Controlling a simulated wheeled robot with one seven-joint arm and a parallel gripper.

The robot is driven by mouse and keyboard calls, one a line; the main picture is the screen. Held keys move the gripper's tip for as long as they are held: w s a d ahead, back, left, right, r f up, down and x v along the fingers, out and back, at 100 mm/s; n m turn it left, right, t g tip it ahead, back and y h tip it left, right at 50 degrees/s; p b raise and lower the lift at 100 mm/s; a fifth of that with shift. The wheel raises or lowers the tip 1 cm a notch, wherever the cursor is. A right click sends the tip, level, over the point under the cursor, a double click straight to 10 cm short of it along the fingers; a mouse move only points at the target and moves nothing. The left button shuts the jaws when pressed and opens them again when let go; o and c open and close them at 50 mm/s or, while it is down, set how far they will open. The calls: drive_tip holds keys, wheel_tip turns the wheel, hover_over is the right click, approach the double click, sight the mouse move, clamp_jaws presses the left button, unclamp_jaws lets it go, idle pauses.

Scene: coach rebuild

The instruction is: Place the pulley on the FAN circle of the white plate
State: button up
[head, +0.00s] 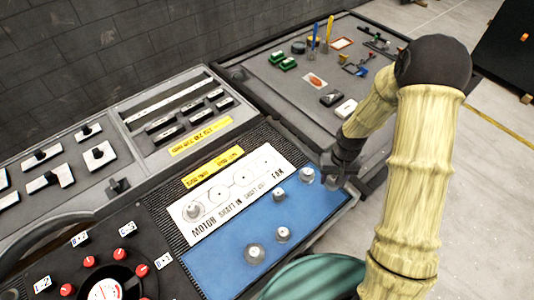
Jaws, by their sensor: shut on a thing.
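The white plate (232,213) lies on the dark ribbed panel, with a row of circles and the printed words MOTOR, SHAFT-IN, SHAFT-OUT and FAN. The FAN circle (266,162) is at its far right end and looks bare. A grey pulley (193,210) stands on the MOTOR circle at the left end. My gripper (335,173) is shut at the far right corner of the blue mat, right of the plate. What it grips is small and grey, seemingly a pulley, but blurred and partly hidden by the fingers.
Several grey pulleys stand on the blue mat (225,262), including a large one (255,252) and one near my gripper (307,174). Yellow labels (212,167) lie behind the plate. A raised console (180,118) with switches stands behind; a dark tray (300,88) holds tools.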

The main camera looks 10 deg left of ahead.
drive_tip(key=d+p, duration=0.1)
drive_tip(key=w+d+m+p, duration=0.1)
drive_tip(key=d+p, duration=0.1)
drive_tip(key=d+f+m+p, duration=0.1)
drive_tip(key=d, duration=0.1)
drive_tip(key=shift+w+d+p, duration=0.2)
drive_tip(key=shift+w+p, duration=0.1)
drive_tip(key=shift+w, duration=0.1)
drive_tip(key=shift+w, duration=0.1)
